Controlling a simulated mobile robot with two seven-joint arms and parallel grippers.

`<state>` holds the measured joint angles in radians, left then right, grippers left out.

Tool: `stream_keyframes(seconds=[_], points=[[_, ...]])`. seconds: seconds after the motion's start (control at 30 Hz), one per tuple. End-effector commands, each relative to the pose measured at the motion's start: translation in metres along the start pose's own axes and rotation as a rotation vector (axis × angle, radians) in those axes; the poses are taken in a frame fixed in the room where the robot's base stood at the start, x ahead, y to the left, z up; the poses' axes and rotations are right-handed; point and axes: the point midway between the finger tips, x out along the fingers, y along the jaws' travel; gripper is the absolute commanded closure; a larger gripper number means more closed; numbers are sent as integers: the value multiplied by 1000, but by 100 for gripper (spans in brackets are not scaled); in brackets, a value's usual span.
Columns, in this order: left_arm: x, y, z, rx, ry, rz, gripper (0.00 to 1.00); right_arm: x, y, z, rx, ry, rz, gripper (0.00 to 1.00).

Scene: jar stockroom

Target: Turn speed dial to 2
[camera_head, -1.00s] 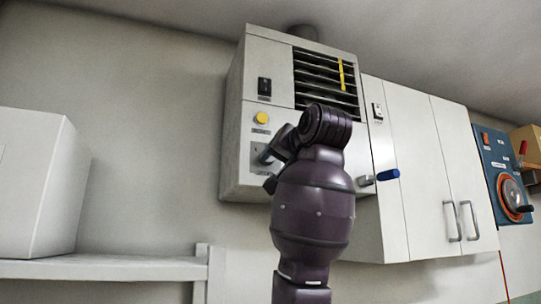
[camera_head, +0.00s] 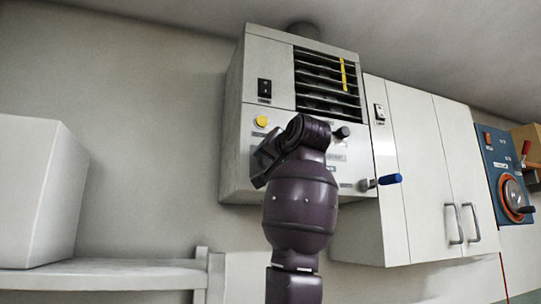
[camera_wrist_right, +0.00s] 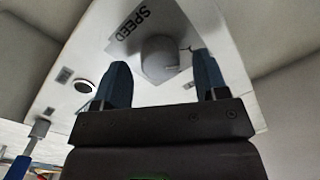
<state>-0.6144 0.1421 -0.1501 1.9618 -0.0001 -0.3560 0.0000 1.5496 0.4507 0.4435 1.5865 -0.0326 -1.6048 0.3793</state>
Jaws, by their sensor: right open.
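The speed dial is a grey round knob (camera_wrist_right: 160,57) on a grey plate lettered SPEED in the right wrist view. In the head view it is hidden behind my right arm, on the grey wall unit (camera_head: 232,150). My right gripper (camera_wrist_right: 160,68) is open, its two dark fingers on either side of the knob, with visible gaps. I cannot tell how deep the fingertips reach around it. The right gripper also shows partly in the head view (camera_head: 264,163). The numbers and the dial's setting are not readable. My left gripper is out of view.
The unit carries a black switch (camera_head: 264,88), a yellow button (camera_head: 261,121), a black knob (camera_head: 342,132) and a blue-handled lever (camera_head: 389,180). White cabinets (camera_head: 415,150) stand to the right. A white box (camera_head: 35,195) sits on a shelf (camera_head: 110,275) at left.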

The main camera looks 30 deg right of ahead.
Motion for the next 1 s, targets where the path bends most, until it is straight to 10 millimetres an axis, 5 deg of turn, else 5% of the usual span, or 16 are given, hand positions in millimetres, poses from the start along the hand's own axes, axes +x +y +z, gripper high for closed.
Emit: stream_keyframes(seconds=[0.43, 0.77, 1.0], points=[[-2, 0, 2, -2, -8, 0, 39, 10, 0, 1, 0, 0, 0, 34], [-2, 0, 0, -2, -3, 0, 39, 10, 0, 0, 0, 0, 0, 83], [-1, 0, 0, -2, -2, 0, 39, 10, 0, 1, 19, 1, -1, 83]])
